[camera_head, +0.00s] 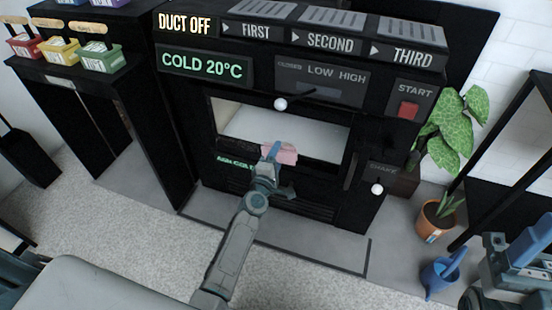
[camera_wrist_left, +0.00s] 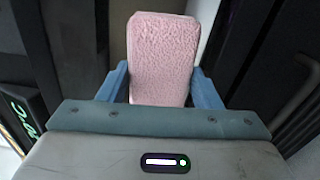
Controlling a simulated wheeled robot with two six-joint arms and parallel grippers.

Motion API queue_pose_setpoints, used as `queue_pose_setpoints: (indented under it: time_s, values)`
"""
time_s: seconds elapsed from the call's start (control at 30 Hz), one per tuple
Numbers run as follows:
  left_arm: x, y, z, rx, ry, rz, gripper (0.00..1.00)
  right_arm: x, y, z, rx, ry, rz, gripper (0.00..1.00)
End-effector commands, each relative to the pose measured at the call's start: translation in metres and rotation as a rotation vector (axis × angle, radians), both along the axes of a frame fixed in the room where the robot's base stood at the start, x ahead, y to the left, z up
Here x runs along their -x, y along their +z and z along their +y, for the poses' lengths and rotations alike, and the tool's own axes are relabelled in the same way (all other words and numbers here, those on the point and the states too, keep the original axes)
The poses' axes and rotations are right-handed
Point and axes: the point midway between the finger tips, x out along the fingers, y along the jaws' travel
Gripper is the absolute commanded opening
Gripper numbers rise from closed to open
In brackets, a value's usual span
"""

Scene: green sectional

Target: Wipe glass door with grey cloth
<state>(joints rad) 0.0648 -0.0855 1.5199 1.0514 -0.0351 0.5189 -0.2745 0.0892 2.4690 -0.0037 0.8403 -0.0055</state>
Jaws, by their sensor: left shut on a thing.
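My left gripper (camera_head: 277,155) is shut on a pink, fuzzy, block-like cloth (camera_head: 283,153), held in front of the lower part of the oven-like machine's window. The cloth (camera_wrist_left: 162,55) stands between the two blue fingers in the left wrist view; no grey cloth shows. The window, seemingly the glass door (camera_head: 250,125), is a pale pane in a black frame. I cannot tell whether the cloth touches it. My right gripper (camera_head: 528,245) is partly in view at the lower right; its opening is unclear.
The black machine has a red start button (camera_head: 409,110) and white-knobbed levers (camera_head: 280,104) near the window. Coloured bins (camera_head: 60,50) stand on a shelf at left. A potted plant (camera_head: 437,218) and a blue watering can (camera_head: 440,277) stand at right. The floor in front is clear.

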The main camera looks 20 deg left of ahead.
Motion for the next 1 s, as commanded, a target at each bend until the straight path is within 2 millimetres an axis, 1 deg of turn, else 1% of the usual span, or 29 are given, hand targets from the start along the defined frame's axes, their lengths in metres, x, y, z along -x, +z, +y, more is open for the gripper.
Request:
queue_pose_setpoints:
  time_s: [0.4,1.0]
  values:
    - [0.000,0.000,0.000,-0.001,0.000,0.000,0.25,0.000,0.000,0.000,0.000,0.000,-0.001,0.62]
    - [-0.012,0.000,0.000,-0.001,0.000,0.000,0.25,0.000,-0.001,0.000,0.000,0.000,-0.001,0.62]
